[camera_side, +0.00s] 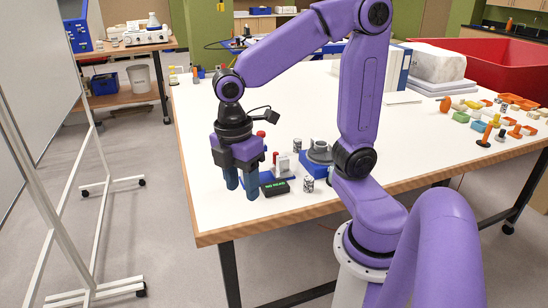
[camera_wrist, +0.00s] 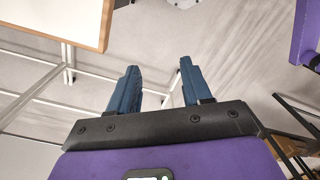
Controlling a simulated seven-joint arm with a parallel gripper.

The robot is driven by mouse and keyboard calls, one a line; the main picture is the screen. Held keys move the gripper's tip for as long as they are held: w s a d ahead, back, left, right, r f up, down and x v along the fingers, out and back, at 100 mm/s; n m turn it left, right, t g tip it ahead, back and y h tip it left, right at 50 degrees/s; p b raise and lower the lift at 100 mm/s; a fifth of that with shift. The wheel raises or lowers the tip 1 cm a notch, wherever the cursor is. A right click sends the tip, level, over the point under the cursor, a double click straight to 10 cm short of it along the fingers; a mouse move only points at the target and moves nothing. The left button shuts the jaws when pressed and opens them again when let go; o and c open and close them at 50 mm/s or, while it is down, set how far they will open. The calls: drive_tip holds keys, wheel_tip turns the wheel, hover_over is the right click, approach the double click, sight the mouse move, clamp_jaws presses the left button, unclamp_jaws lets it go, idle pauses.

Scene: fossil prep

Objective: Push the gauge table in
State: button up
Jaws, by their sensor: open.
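The gauge appears to be the small device with a blue base (camera_side: 277,178), near the table's front left edge. It carries a light grey block (camera_side: 282,166) and a red-topped post. A black readout (camera_side: 276,189) with green digits lies in front of it. Which part is its sliding table is too small to tell. My gripper (camera_side: 241,183) points down just left of the gauge, its blue fingers apart and empty. Part of the gauge's left side is hidden behind the fingers. In the wrist view my gripper (camera_wrist: 160,82) is open over floor, and the gauge is not visible.
A grey round part on a blue base (camera_side: 319,153) and small patterned cylinders (camera_side: 308,184) stand right of the gauge. The white worktable (camera_side: 400,135) is clear in the middle. Colourful pieces and a red bin (camera_side: 500,72) are at right. A whiteboard stand (camera_side: 75,190) is at left.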

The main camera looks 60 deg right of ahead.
drive_tip(key=w+d+r+n+g, duration=0.1)
drive_tip(key=w+d+n, duration=0.1)
drive_tip(key=w+d, duration=0.35)
drive_tip(key=w+d+n, duration=0.1)
drive_tip(key=w+d, duration=0.1)
drive_tip(key=w, duration=0.6)
drive_tip(key=w+d+n+g, duration=0.1)
drive_tip(key=w+d, duration=0.2)
drive_tip(key=d, duration=0.2)
drive_tip(key=w+d+n, duration=0.1)
drive_tip(key=w+d, duration=0.2)
drive_tip(key=d, duration=0.3)
drive_tip(key=n+y, duration=0.4)
drive_tip(key=n, duration=0.2)
hover_over(276, 153)
drive_tip(key=w+d, duration=0.4)
drive_tip(key=d, duration=0.1)
wheel_tip(276, 153, down, 4)
drive_tip(key=x, duration=1.7)
drive_tip(key=shift+d+f, duration=0.2)
drive_tip(key=shift+d, duration=0.1)
drive_tip(key=shift+c, duration=0.3)
